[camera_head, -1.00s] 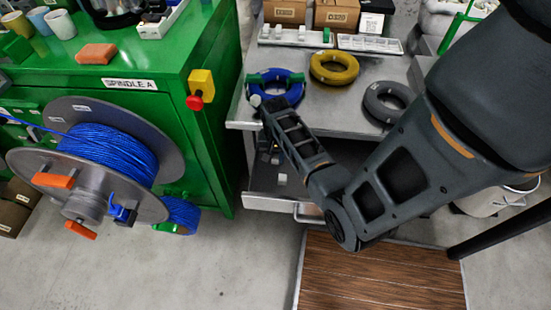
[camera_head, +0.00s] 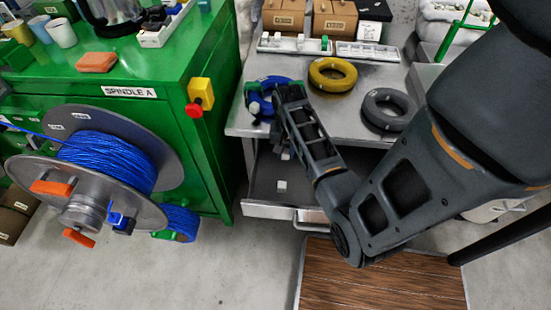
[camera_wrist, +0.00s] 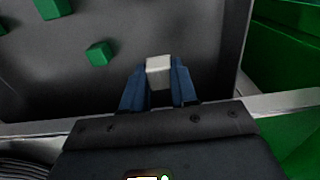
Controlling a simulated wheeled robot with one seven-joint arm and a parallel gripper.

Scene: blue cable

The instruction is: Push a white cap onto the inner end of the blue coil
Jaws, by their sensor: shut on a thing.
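My gripper (camera_wrist: 159,83) is shut on a small white cap (camera_wrist: 159,70), which sits between its two blue fingers in the wrist view. The fingers point over a grey drawer-like surface. In the head view the gripper itself is mostly hidden by my arm. The blue coil (camera_head: 265,84) lies at the left of the steel table, partly covered by my arm. Another small white cap (camera_head: 281,185) lies in the open drawer (camera_head: 262,190).
Green blocks (camera_wrist: 98,54) lie on the grey surface below my gripper. Yellow coil (camera_head: 333,74) and dark grey coil (camera_head: 389,109) lie on the table. White trays (camera_head: 368,52) stand behind them. The green cabinet (camera_head: 190,150) with a cable spool (camera_head: 110,165) stands left.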

